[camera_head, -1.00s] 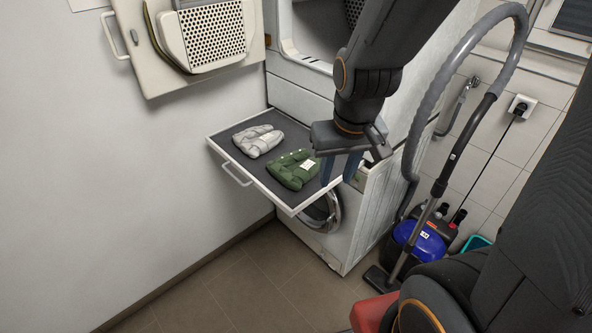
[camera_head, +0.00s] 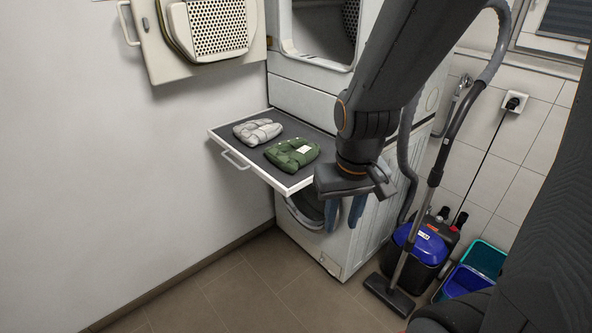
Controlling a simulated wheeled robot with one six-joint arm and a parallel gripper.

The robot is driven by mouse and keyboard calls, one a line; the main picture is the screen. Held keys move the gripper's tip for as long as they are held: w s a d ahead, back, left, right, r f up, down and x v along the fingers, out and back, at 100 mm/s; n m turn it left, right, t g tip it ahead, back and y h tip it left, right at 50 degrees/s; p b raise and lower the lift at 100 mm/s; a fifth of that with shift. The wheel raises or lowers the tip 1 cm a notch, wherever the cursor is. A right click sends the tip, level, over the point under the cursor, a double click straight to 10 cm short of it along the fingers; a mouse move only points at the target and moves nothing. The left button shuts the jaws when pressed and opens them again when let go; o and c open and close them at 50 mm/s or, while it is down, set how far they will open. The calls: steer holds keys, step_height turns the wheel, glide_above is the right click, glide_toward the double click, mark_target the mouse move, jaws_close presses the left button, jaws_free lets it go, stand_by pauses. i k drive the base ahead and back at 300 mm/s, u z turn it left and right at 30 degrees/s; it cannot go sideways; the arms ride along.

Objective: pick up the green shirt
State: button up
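The green shirt (camera_head: 291,154) lies folded on the dark top of a pull-out shelf (camera_head: 239,145), near the shelf's right end. It has a small pale label. A folded grey shirt (camera_head: 257,131) lies to its left, close to it. My gripper (camera_head: 345,216) points down to the right of the shelf's front right corner, apart from the green shirt. Its two blue fingers are spread with nothing between them. Their tips sit lower in the picture than the shelf, in front of the lower machine.
The shelf sticks out between the stacked dryer (camera_head: 302,79) and the lower machine (camera_head: 352,240). An open dryer door (camera_head: 152,45) hangs at upper left. A vacuum cleaner (camera_head: 421,243) and a teal bin (camera_head: 484,259) stand at right. The floor (camera_head: 255,290) in front is clear.

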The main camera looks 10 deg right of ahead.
mark_target(291, 154)
steer(key=z, duration=0.45)
steer(key=i, duration=1.1)
steer(key=u, duration=0.3)
